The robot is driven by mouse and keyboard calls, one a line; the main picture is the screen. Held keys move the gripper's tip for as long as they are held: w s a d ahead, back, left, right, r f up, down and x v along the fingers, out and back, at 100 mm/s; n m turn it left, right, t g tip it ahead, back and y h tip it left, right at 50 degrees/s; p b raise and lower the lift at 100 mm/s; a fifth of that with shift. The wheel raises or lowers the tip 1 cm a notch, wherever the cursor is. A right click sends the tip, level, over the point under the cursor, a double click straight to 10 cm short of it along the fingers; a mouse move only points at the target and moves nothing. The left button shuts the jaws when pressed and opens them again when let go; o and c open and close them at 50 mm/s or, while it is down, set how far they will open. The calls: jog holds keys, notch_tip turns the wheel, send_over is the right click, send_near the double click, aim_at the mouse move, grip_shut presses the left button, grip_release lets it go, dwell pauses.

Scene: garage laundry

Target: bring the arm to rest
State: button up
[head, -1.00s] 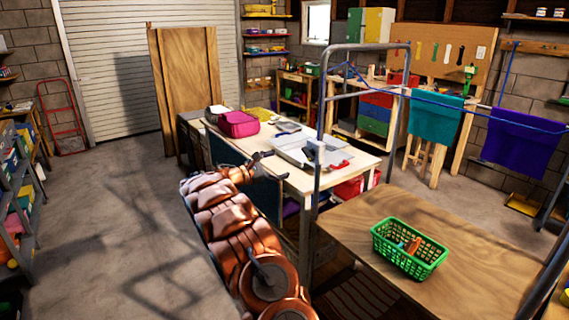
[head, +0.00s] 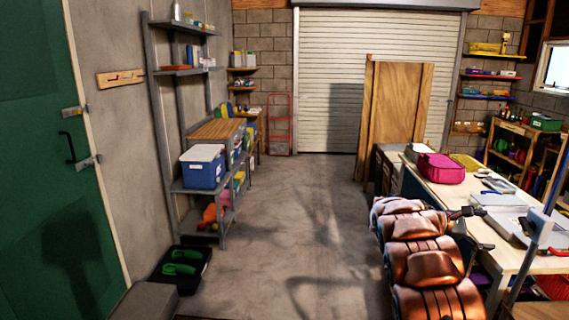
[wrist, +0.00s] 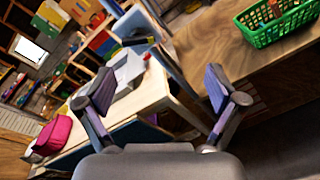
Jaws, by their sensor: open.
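My gripper (wrist: 160,100) is open in the wrist view, with its two fingers spread wide and nothing between them. In the head view my gripper (head: 468,212) shows small at the end of my copper-coloured arm, beside the near left edge of the white-topped workbench (head: 472,197). My arm reaches forward from the bottom right of the head view. From the head view I cannot tell whether the gripper touches the bench; in the wrist view the bench lies beyond the fingers.
A pink bag (head: 440,168) and a grey tray (head: 512,222) are on the bench. A green basket (wrist: 277,20) sits on a wooden table (wrist: 215,40). Metal shelving (head: 205,187) with a blue bin (head: 203,170) stands left. The concrete floor (head: 300,220) between is clear.

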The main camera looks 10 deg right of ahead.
jog(key=s+a+f+m+t+y, duration=0.1)
jog(key=s+a+y, duration=0.4)
jog(key=s+a, duration=0.6)
jog(key=s+a+f+m+t+y, duration=0.1)
jog(key=s+a+f+m+y, duration=0.2)
jog(key=s+a, duration=0.9)
jog(key=s+a+f+m+t+y, duration=0.1)
jog(key=s+a+y, duration=0.6)
jog(key=a, duration=2.1)
jog(key=s+f+m, duration=0.1)
jog(key=s+m, duration=0.1)
jog(key=s, duration=0.2)
jog(key=shift+s+m+y, duration=0.3)
jog(key=shift+s+y, duration=0.1)
jog(key=shift+c, duration=0.3)
